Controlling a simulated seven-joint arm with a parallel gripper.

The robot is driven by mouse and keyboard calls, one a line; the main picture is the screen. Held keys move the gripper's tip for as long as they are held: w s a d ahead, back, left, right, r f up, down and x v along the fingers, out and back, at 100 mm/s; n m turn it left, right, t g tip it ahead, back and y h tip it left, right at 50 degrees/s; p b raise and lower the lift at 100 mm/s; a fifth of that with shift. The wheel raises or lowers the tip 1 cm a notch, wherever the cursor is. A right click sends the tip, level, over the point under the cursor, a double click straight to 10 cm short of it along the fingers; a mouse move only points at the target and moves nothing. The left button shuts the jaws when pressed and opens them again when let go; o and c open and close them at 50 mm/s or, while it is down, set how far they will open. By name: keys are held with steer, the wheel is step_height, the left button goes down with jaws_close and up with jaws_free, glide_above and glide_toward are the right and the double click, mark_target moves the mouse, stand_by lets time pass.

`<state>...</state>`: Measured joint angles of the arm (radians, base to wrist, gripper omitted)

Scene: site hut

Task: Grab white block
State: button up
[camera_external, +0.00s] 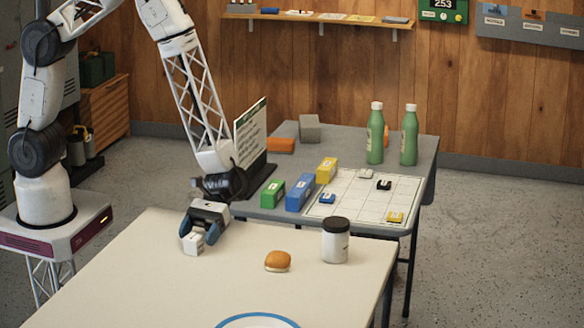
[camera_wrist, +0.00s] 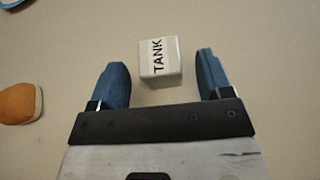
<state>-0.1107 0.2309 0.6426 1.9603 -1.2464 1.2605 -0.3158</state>
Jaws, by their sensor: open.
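The white block (camera_external: 193,243) stands on the cream table (camera_external: 160,282) near its far left edge. In the wrist view the block (camera_wrist: 160,61) shows a label reading "TANK" on its top. My gripper (camera_external: 199,232) is open, with blue fingers, just above and around the block in the external view. In the wrist view my gripper (camera_wrist: 165,78) has one finger on each side of the block, with a gap on both sides. The block lies slightly ahead of the fingertips there, and no finger touches it.
A bread bun (camera_external: 277,261) and a dark-lidded white jar (camera_external: 335,241) stand to the right on the same table. A blue-rimmed plate (camera_external: 258,317) is at the front edge. A grey table (camera_external: 290,214) behind holds coloured blocks and green bottles. Table space around the block is clear.

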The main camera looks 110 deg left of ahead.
mark_target(191, 239)
steer(key=shift+x, duration=1.8)
steer(key=shift+r, duration=0.1)
steer(key=c, duration=1)
steer(key=shift+r, duration=0.15)
steer(key=shift+c, duration=0.2)
steer(key=shift+r, duration=0.8)
steer(key=shift+s+r, duration=0.1)
steer(key=shift+r, duration=0.85)
steer(key=s+a, duration=0.1)
steer(key=s, duration=0.4)
steer(key=s+a, duration=0.1)
steer(key=s, duration=0.4)
steer(key=s+a+r, duration=0.1)
steer(key=s, duration=0.4)
steer(key=shift+s+a+r, duration=0.1)
steer(key=shift+s+a, duration=0.05)
steer(key=shift+s, duration=0.15)
